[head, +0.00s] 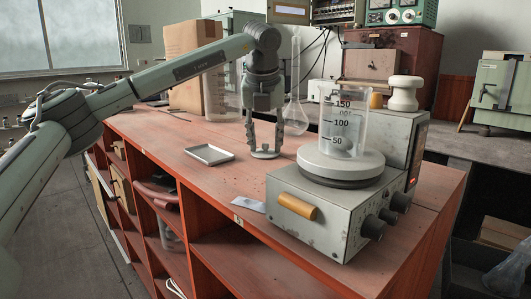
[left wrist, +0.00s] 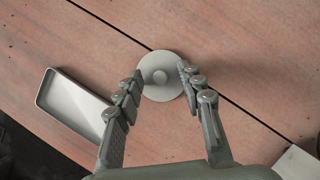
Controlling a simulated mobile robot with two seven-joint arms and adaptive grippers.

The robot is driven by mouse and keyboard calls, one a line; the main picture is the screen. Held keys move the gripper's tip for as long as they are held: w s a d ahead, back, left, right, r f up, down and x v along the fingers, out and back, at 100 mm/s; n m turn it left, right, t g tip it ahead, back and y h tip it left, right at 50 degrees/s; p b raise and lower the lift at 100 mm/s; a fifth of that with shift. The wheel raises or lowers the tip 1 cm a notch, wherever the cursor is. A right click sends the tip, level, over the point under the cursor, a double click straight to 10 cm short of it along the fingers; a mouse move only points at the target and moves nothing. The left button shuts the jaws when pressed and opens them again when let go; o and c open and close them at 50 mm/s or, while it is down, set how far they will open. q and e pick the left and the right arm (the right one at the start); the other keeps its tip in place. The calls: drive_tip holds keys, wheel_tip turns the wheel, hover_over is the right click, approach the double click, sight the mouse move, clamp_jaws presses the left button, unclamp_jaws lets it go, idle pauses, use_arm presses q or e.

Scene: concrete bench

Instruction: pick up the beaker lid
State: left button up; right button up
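The beaker lid (head: 265,154) is a small grey disc with a round knob, lying flat on the reddish bench top. My left gripper (head: 264,147) points straight down over the lid. In the left wrist view its fingers are apart, one on each side of the knob, with gaps between them and the knob. The clear beaker (head: 343,128) with printed volume marks stands upright on the round plate of a grey hotplate device (head: 318,218). My right gripper is out of view.
A shallow grey tray (head: 209,155) lies left of the lid. A glass flask (head: 295,113) stands behind it, and a cardboard box (head: 186,68) stands at the back left. A white card (head: 249,204) lies near the front edge.

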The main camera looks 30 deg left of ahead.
sight(263, 144)
use_arm(q)
clamp_jaws()
drive_tip(key=shift+r, duration=0.2)
drive_tip(key=shift+r, duration=0.3)
drive_tip(key=r, duration=0.3)
drive_tip(key=shift+s+a+r, duration=0.1)
drive_tip(key=shift+a+r, duration=0.1)
drive_tip(key=shift+r, duration=0.1)
drive_tip(key=s+a+r+p, duration=0.3)
drive_tip(key=s+a+r, duration=0.4)
drive_tip(key=s+r, duration=0.1)
drive_tip(key=shift+s+a+r+p, duration=0.15)
drive_tip(key=shift+s+r+p, duration=0.15)
drive_tip(key=shift+r, duration=0.4)
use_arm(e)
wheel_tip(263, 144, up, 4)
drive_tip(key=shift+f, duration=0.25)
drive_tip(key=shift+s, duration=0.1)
